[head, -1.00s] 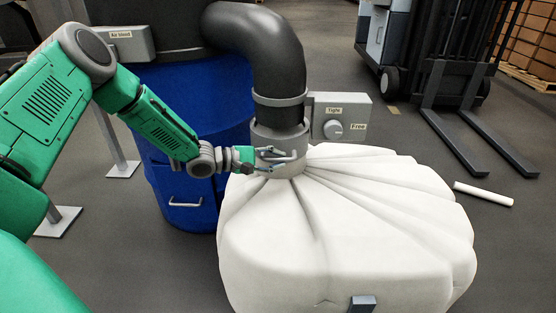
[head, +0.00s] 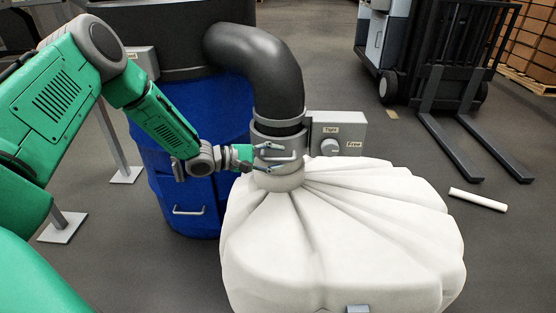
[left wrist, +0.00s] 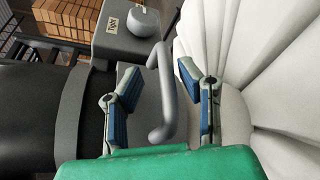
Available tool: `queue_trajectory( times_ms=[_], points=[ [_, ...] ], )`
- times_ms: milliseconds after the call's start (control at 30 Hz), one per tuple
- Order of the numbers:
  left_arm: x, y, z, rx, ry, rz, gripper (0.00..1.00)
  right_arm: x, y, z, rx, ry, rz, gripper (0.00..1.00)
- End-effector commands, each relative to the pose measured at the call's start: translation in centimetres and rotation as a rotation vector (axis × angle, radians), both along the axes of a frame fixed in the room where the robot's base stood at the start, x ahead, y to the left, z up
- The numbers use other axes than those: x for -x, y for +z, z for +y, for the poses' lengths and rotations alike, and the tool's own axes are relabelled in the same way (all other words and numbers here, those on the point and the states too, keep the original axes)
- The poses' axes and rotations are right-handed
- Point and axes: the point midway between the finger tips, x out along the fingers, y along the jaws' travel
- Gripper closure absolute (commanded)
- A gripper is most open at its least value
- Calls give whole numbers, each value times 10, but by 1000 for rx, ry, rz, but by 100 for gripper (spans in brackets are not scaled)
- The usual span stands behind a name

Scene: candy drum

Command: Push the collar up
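The grey collar (head: 293,144) sits around the lower end of the black pipe (head: 268,62), above the white bag's gathered neck. A grey bar handle (left wrist: 163,95) sticks out from it. My left gripper (head: 272,158) is at the handle, level with the lower edge of the grey box. In the left wrist view its two blue-padded fingers (left wrist: 163,102) stand apart on either side of the handle, with a visible gap on both sides. The white bag (head: 345,235) bulges below the collar. My right gripper is out of view.
A grey box (head: 340,128) with a knob and labels "Tight" and "Free" is just right of the collar. A blue drum (head: 185,130) stands behind my left arm. A forklift (head: 455,70) and a white roll (head: 478,199) are to the right on open floor.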

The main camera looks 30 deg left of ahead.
Motion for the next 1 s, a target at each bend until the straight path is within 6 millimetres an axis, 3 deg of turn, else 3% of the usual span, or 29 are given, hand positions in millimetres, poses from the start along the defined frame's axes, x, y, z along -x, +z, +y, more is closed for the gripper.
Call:
queue_trajectory(
  times_ms=[367,800,1000],
  points=[
    [6,-1,2,-3,-3,7,68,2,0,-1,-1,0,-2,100],
    [70,16,58,1,-1,4,68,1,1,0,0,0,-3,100],
    [87,20,73,0,-1,5,68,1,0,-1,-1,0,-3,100]
  ],
)
